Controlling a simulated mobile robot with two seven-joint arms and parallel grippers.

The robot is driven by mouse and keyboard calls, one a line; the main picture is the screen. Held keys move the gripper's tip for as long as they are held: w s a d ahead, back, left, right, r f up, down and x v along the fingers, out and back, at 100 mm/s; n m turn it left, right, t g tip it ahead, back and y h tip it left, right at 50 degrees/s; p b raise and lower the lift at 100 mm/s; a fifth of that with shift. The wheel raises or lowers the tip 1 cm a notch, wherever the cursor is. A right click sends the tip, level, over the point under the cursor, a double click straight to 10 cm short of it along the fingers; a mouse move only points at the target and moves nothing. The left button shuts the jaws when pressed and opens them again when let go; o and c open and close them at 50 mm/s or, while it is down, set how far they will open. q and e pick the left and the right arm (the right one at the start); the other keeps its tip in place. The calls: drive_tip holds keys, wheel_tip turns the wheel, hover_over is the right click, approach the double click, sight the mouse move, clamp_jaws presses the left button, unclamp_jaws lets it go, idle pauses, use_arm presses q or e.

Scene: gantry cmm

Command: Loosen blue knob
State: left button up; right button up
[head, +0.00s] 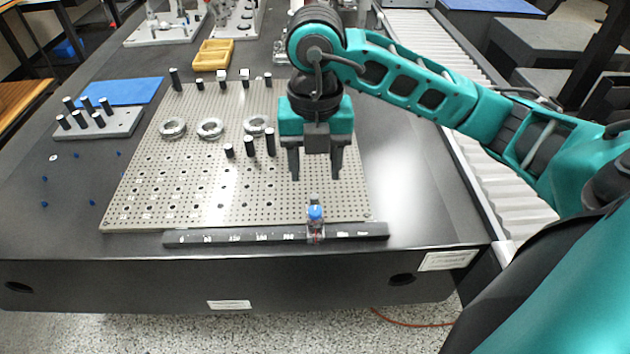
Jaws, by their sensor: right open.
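The blue knob (315,212) sits on top of a small clamp (316,232) that straddles the dark marked rail (215,238) at the front edge of the perforated plate (140,200). My right gripper (316,176) points down above the plate, a little behind and above the knob. Its two dark fingers are apart with nothing between them, and it does not touch the knob. The left gripper is not in view.
Several black pins (250,146) and metal rings (210,128) stand on the plate behind and left of the knob. A yellow tray (214,53), a blue mat (116,91) and a pin block (96,122) lie farther back. The table right of the plate is clear.

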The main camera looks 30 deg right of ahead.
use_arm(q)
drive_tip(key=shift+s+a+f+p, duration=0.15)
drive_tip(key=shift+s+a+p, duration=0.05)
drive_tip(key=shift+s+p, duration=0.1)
use_arm(e)
wheel_tip(320, 180, up, 3)
drive_tip(key=shift+r, duration=0.15)
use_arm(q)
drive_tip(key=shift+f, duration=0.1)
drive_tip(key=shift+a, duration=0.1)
